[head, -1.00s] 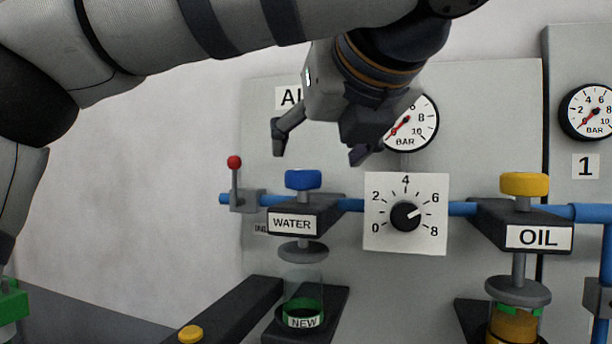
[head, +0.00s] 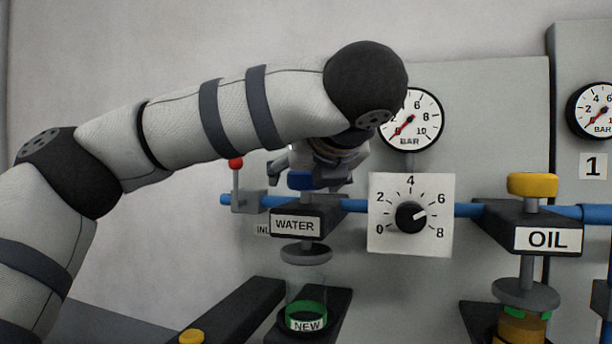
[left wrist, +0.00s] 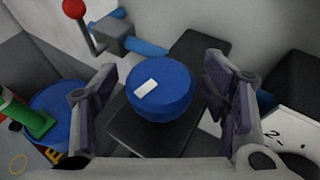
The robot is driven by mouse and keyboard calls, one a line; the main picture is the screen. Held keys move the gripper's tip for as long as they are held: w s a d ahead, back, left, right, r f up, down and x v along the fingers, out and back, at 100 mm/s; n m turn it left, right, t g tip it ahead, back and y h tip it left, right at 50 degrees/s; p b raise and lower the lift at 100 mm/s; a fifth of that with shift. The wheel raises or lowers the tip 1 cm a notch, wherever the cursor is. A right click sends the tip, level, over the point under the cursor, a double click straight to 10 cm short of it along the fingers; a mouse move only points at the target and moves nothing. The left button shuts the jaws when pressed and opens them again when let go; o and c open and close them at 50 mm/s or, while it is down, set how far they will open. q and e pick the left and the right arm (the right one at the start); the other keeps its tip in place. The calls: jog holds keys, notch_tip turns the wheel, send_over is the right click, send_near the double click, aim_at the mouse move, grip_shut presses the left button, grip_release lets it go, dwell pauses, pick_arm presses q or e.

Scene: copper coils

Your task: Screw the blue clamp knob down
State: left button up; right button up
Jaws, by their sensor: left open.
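The blue clamp knob (head: 301,181) sits on top of the dark block labelled WATER (head: 295,225), partly covered by my gripper in the head view. In the left wrist view the round blue knob (left wrist: 159,91), with a white mark on its top, lies between my two fingers. My left gripper (head: 306,176) points down over the knob. Its fingers are open, one on each side of the knob, and a gap shows on both sides in the left wrist view (left wrist: 163,100). Below the block, a grey disc (head: 306,254) hangs above a clear cup with a green band marked NEW (head: 306,317). My right gripper is not in view.
A red-tipped lever (head: 236,163) stands on the blue pipe left of the knob. A dial plate (head: 388,239) and a pressure gauge (head: 412,118) are close on the right. A yellow knob (head: 532,184) tops the OIL block (head: 547,239).

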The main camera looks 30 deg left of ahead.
pick_arm(q)
jog(key=shift+c, duration=0.4)
jog(key=c, duration=1.1)
jog(key=shift+t, duration=0.3)
